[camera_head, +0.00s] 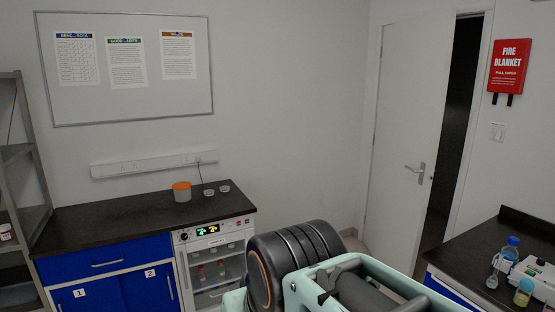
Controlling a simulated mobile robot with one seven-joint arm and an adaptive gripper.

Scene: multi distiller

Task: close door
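A white room door (403,130) stands ajar at the right of the head view. A dark gap (456,130) shows between its handle-side edge and the frame. Its silver lever handle (417,170) is on the right side of the door. A small appliance (209,265) under the left counter has a glass front with bottles on shelves; its front looks closed. Blue cupboard doors (90,297) marked 1 and 2 look shut. Parts of my arm fill the bottom middle, in front of the lower part of the room door's area. My gripper is not visible.
A dark counter (120,222) at left holds an orange-lidded tub (181,191) and small dishes. A right counter (480,255) holds bottles and a white device (535,278), near the doorway. A metal shelf (22,150) stands at far left. Little floor shows.

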